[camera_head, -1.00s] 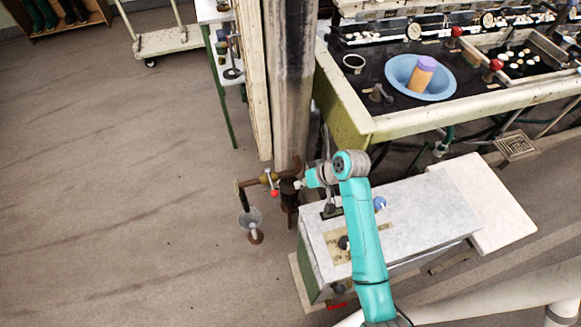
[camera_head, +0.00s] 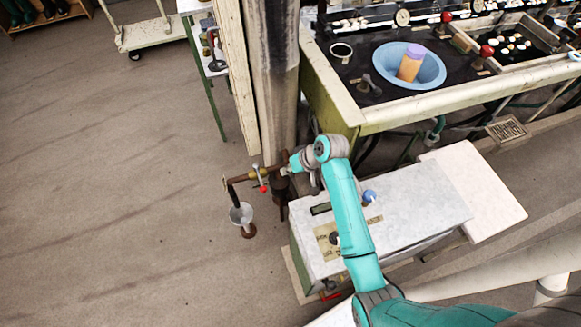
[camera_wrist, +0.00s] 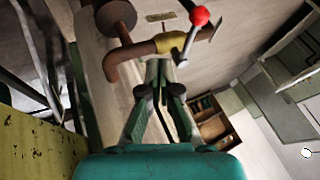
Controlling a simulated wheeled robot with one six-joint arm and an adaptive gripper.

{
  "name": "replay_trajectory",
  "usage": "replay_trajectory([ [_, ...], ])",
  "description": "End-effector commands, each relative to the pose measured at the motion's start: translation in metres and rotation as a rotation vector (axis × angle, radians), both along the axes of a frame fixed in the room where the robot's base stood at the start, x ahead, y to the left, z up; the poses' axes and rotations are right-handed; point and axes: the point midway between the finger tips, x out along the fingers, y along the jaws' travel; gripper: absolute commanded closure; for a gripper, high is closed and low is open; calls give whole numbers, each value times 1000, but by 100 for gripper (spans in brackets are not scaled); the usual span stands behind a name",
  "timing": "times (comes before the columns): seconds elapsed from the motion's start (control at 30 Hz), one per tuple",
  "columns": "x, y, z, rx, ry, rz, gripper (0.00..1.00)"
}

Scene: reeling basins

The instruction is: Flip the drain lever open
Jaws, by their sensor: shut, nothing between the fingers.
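The drain lever (camera_wrist: 190,40) is a short metal bar with a red ball end on a brass valve (camera_wrist: 170,43). The valve sits on a rusty brown pipe beside the post. In the head view the red ball (camera_head: 263,188) shows just left of my gripper (camera_head: 285,171). The lever lies across the pipe in the wrist view. My gripper (camera_wrist: 158,66) is shut and empty, its fingertips close to the valve body, below and left of the lever's lower end. I cannot tell whether they touch it. In the head view the fingertips are too small to make out clearly.
A thick post (camera_head: 276,80) stands right behind the valve. A grey-topped box (camera_head: 405,205) lies under my arm. A bench with a blue basin (camera_head: 430,70) is at upper right. The floor at left is clear.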

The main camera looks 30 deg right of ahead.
Motion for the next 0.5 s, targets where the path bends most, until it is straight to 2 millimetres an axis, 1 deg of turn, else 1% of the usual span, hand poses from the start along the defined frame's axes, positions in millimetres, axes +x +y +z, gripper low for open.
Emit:
replay_trajectory([
  [0.1,9,9,-20,0,3,1,100],
  [0.27,22,19,-43,0,3,1,100],
  [0.3,23,26,-44,-1,0,3,100],
  [0.4,25,40,-46,0,0,3,100],
  [0.5,27,48,-47,-1,-2,1,100],
])
